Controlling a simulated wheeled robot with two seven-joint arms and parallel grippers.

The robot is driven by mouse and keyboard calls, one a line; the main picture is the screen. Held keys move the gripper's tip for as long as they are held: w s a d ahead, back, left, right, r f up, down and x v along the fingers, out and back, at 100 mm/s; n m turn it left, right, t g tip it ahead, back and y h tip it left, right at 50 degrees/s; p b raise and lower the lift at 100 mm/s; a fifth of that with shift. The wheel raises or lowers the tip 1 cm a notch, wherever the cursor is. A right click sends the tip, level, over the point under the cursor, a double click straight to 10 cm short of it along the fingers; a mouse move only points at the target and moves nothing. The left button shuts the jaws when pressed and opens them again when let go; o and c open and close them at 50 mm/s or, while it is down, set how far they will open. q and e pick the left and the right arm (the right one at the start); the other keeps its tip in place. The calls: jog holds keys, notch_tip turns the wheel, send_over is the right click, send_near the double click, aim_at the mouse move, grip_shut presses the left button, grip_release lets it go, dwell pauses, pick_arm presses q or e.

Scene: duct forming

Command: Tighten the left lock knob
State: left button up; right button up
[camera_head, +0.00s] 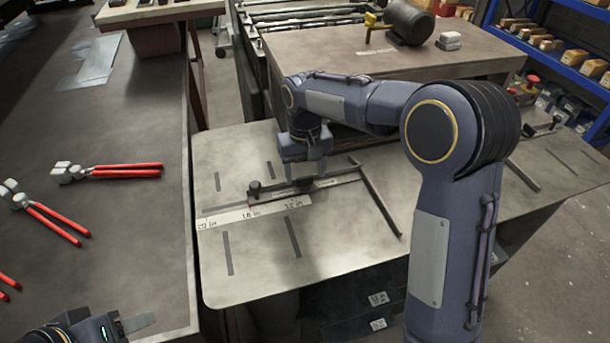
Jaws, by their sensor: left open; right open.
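A small black knob (254,187) stands at the left end of a dark gauge bar (325,183) on the grey machine table (255,262). I take it to be the left lock knob. My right gripper (305,172) points down over the bar, to the right of this knob and apart from it. Its fingers are spread, and I see nothing held between them. Whether its tips touch the bar cannot be told. My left gripper (138,322) is low at the left, over the dark bench and far from the knob. Only part of it shows, open and empty.
A ruler strip (262,212) and several slots mark the machine table. A long dark bar (375,200) slants across it. Red-handled pliers (125,171) lie on the left bench (130,240). Another black knob (555,122) is at the far right. My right arm covers the middle.

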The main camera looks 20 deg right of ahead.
jog(key=shift+f, duration=0.9)
jog(key=c, duration=1)
jog(key=shift+m, duration=0.8)
jog(key=o, duration=1)
